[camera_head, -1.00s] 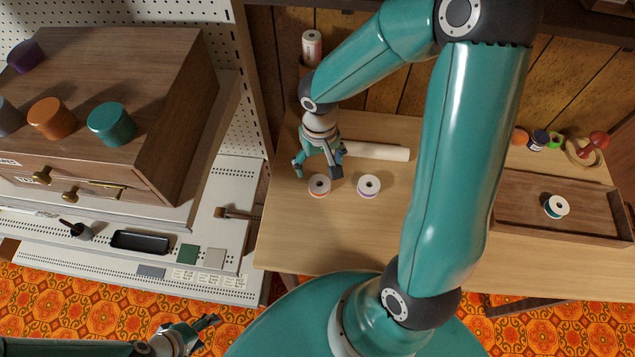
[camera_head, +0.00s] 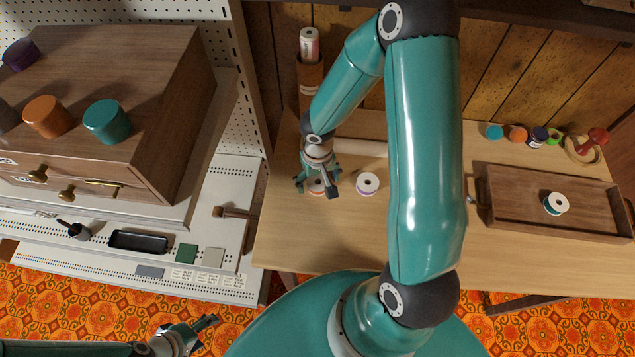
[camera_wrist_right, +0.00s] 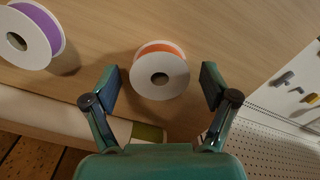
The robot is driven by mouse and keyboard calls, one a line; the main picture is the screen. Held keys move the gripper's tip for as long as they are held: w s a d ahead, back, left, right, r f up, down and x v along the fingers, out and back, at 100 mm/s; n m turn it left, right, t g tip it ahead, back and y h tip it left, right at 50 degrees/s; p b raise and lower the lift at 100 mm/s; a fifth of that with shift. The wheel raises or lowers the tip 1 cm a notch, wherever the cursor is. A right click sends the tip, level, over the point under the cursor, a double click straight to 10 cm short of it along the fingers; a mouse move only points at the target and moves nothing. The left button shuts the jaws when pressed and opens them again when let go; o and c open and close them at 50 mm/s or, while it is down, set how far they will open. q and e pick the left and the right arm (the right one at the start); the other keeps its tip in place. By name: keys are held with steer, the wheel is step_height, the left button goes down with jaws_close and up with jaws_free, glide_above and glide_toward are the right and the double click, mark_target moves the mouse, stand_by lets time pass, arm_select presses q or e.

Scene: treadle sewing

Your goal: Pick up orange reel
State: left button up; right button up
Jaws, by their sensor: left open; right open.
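The orange reel (camera_wrist_right: 160,70) has white flanges and an orange wound band; it stands on the wooden table. In the right wrist view it sits between the two open fingers of my right gripper (camera_wrist_right: 160,88), with a gap on each side. In the head view the orange reel (camera_head: 317,187) is partly hidden by my right gripper (camera_head: 319,187), which hangs just above it. My left gripper (camera_head: 196,331) is open and empty at the lower left, over the floor, far from the reel.
A purple reel (camera_head: 367,184) stands close to the right of the orange reel. A pale roll (camera_head: 362,147) lies behind. A wooden tray (camera_head: 508,222) holds a teal reel (camera_head: 556,203) at the right. The table front is clear.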

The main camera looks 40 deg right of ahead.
steer(key=c, duration=1.1)
steer(key=shift+r, duration=0.1)
